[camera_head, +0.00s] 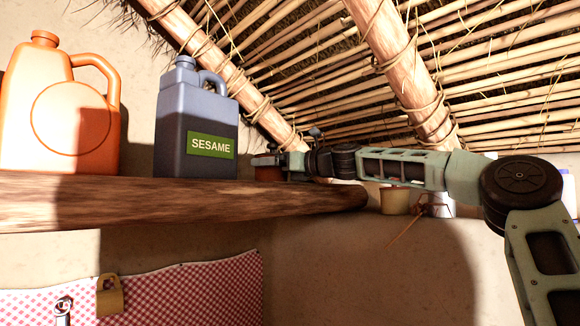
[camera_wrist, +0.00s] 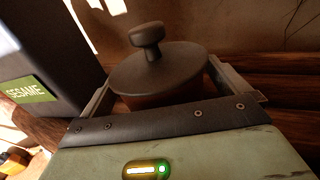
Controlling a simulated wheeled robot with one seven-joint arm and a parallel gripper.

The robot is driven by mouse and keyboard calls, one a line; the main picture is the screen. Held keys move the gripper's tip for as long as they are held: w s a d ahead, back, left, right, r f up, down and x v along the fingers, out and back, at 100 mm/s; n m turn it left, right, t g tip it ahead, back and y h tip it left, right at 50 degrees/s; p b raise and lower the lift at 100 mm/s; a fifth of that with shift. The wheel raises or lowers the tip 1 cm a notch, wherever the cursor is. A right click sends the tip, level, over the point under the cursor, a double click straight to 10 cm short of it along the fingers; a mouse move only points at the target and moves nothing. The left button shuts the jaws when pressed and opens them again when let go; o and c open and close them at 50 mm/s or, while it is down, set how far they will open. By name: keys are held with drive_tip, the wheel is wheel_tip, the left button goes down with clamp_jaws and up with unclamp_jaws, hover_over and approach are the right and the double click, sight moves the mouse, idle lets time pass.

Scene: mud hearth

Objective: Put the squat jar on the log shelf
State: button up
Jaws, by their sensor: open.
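The squat jar (camera_wrist: 160,75) is dark brown with a flat lid and a round knob. In the wrist view it sits between the two fingers of my gripper (camera_wrist: 168,84), which are open on either side of it. In the head view the jar (camera_head: 267,168) shows as a small reddish-brown shape at the log shelf's (camera_head: 150,203) top, near its right end. It looks upright and appears to rest on the shelf, but its base is not clearly seen. My gripper (camera_head: 280,165) reaches it from the right. Whether a finger touches the jar I cannot tell.
A blue-grey jug with a green SESAME label (camera_head: 195,125) stands on the shelf just left of the jar. A large orange jug (camera_head: 62,105) stands farther left. Thatched roof poles (camera_head: 400,60) slope overhead. A tan pot (camera_head: 394,201) shows beyond my arm.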

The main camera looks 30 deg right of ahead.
drive_tip(key=b+v, duration=0.5)
drive_tip(key=v, duration=0.5)
drive_tip(key=shift+d+f, duration=0.1)
drive_tip(key=shift+f, duration=0.1)
drive_tip(key=shift+s+d+r, duration=0.15)
drive_tip(key=shift+s+d, duration=0.15)
drive_tip(key=shift+s, duration=0.35)
